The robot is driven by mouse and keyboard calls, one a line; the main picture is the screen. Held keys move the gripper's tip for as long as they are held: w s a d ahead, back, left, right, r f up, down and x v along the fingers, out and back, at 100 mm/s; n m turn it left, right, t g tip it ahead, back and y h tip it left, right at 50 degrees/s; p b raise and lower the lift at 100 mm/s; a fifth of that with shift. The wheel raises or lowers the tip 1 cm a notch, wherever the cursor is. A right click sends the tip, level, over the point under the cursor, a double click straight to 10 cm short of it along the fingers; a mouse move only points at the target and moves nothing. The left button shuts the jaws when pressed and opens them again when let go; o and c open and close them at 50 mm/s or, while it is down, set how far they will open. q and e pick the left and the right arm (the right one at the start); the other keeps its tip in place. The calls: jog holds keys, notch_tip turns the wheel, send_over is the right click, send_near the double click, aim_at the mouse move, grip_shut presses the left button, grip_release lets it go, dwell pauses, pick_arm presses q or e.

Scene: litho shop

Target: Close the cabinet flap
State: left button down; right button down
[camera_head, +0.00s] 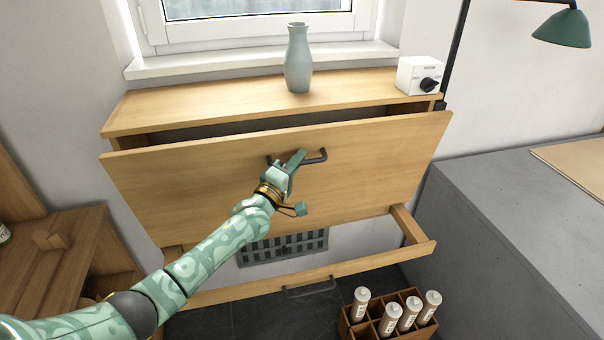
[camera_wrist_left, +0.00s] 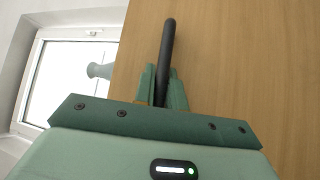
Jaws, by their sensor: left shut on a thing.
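The wooden cabinet flap (camera_head: 370,165) is tilted, with its top edge leaning out from the cabinet (camera_head: 190,117) and a dark gap showing behind it. My left gripper (camera_head: 290,160) is shut on the dark bar handle (camera_head: 316,157) on the flap's front. In the left wrist view the handle (camera_wrist_left: 166,55) stands between the two green fingers (camera_wrist_left: 163,88), with the flap's wood (camera_wrist_left: 245,70) behind. My right gripper is in neither view.
A vase (camera_head: 298,62) and a white box with a black knob (camera_head: 419,75) stand on the cabinet top. Below, a drawer front (camera_head: 360,268) juts out. A wooden crate (camera_head: 385,330) with several white tubes is on the floor. A grey worktop (camera_head: 520,230) stands at the right.

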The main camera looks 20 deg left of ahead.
aim_at(291, 145)
pick_arm(q)
jog(key=shift+n+g+y, duration=0.4)
jog(key=shift+n+g, duration=0.2)
jog(key=shift+n, duration=0.3)
jog(key=w+a, duration=0.1)
jog(key=w, duration=0.1)
jog(key=w+a+r, duration=0.1)
jog(key=w+a, duration=0.1)
jog(key=shift+w+a+r, duration=0.15)
jog(key=shift+w, duration=0.25)
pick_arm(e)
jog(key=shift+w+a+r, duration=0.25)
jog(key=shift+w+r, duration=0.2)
pick_arm(q)
jog(key=c, duration=1.5)
grip_release()
jog(key=shift+s, duration=0.15)
jog(key=shift+o, duration=0.2)
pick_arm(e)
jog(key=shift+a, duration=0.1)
pick_arm(q)
jog(key=shift+s, duration=0.1)
